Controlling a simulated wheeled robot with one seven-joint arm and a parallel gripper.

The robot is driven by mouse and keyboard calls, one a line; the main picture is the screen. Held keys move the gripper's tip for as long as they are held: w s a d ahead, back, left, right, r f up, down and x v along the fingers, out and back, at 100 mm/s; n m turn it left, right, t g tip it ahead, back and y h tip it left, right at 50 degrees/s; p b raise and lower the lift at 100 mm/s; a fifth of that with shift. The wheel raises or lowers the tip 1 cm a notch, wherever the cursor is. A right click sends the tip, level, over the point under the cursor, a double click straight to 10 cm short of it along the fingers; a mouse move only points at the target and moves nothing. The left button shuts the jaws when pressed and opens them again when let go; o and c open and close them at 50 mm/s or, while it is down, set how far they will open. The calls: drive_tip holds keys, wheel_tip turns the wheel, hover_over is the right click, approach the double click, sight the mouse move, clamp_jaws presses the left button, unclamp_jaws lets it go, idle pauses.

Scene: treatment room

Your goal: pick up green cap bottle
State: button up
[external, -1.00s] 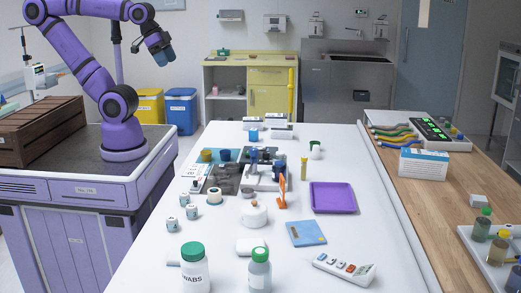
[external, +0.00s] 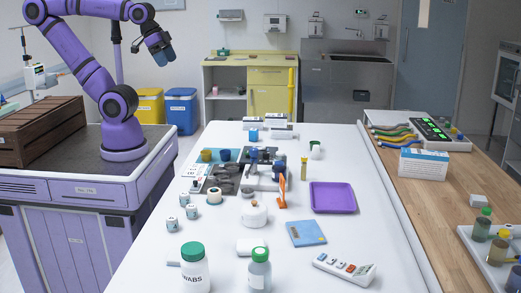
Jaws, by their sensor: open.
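Several green-capped containers show in the external view. A white bottle with a green cap and a "SWABS" label (external: 195,270) stands upright at the front of the white table. A smaller bottle with a green cap and a white label (external: 259,271) stands upright just right of it. Another green-capped bottle (external: 482,226) stands in the tray at the right edge. My gripper (external: 163,55) is open and empty at the upper left, in the air above the far end of my base, well away from all of these bottles.
The white table (external: 345,255) holds a purple tray (external: 333,198), a blue packet (external: 306,233), a white remote-like device (external: 344,269), a round white container (external: 254,214), small white cups and a cluttered instrument area. A wooden counter (external: 425,205) runs along the right.

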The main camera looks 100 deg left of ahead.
drive_tip(key=w+d+r+m+g, duration=0.1)
drive_tip(key=w+d, duration=0.3)
drive_tip(key=w, duration=0.4)
drive_tip(key=w+d+r+h, duration=0.1)
drive_tip(key=w+d, duration=0.4)
drive_tip(key=w, duration=0.2)
drive_tip(key=w+d+r+m+g, duration=0.1)
drive_tip(key=w+d, duration=0.3)
drive_tip(key=w, duration=0.4)
drive_tip(key=m+g, duration=0.2)
hover_over(261, 262)
drive_tip(key=s+a, duration=0.2)
drive_tip(key=a, duration=0.1)
drive_tip(key=f, duration=3.2)
drive_tip(key=shift+w+f, duration=0.15)
drive_tip(key=shift+w, duration=0.1)
drive_tip(key=shift+d+f, duration=0.25)
drive_tip(key=shift+f, duration=0.25)
drive_tip(key=shift+m, duration=0.3)
drive_tip(key=f, duration=0.3)
drive_tip(key=w+f, duration=0.1)
drive_tip(key=f, duration=0.2)
drive_tip(key=d+f, duration=0.1)
drive_tip(key=f, duration=0.3)
drive_tip(key=shift+w+f, duration=0.1)
drive_tip(key=shift+w, duration=0.05)
